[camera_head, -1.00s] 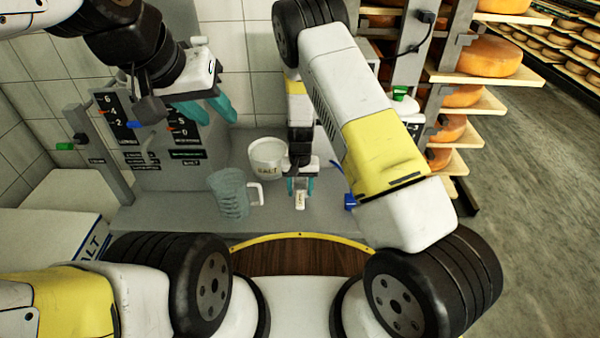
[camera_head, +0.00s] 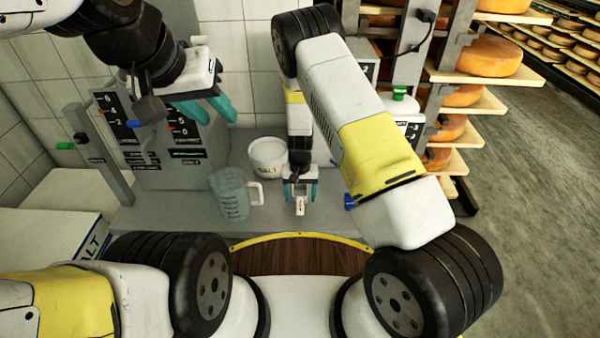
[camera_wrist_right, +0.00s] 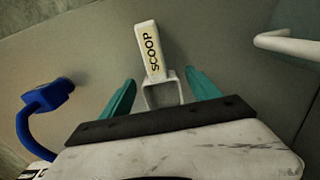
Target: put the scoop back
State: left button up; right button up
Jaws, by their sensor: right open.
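A white piece lettered SCOOP (camera_wrist_right: 149,50) lies on the grey counter ahead of my right gripper in the right wrist view. The scoop piece also shows small in the head view (camera_head: 300,206). My right gripper (camera_wrist_right: 161,98) is open, its teal fingers on either side of the bracket with gaps; it also shows in the head view (camera_head: 300,192). My left gripper (camera_head: 208,106) is raised at upper left, open and empty, in front of the grey panel.
A clear jug (camera_head: 232,194) stands left of my right gripper. A white salt tub (camera_head: 267,155) is behind it. Cheese racks (camera_head: 470,95) stand at right. A wooden, yellow-rimmed surface (camera_head: 300,257) is in front.

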jog(key=s+d+r+t+y, duration=0.1)
jog(key=s+d+r, duration=0.1)
jog(key=r, duration=1)
jog(key=s+d+r+y, duration=0.1)
jog(key=s+d+r, duration=0.1)
jog(key=r, duration=1)
jog(key=s+d+r+t+y, duration=0.1)
jog(key=s+d+r, duration=0.15)
jog(key=r, duration=0.95)
jog(key=s+d+r+t, duration=0.2)
jog(key=s+d+r, duration=0.2)
jog(key=s, duration=0.4)
jog(key=s+d+r+t, duration=0.2)
jog(key=s+d+r, duration=0.1)
jog(key=s+r, duration=0.4)
jog(key=shift+s+d+n+h, duration=0.3)
jog(key=shift+s+d+h, duration=0.1)
jog(key=shift+s, duration=0.8)
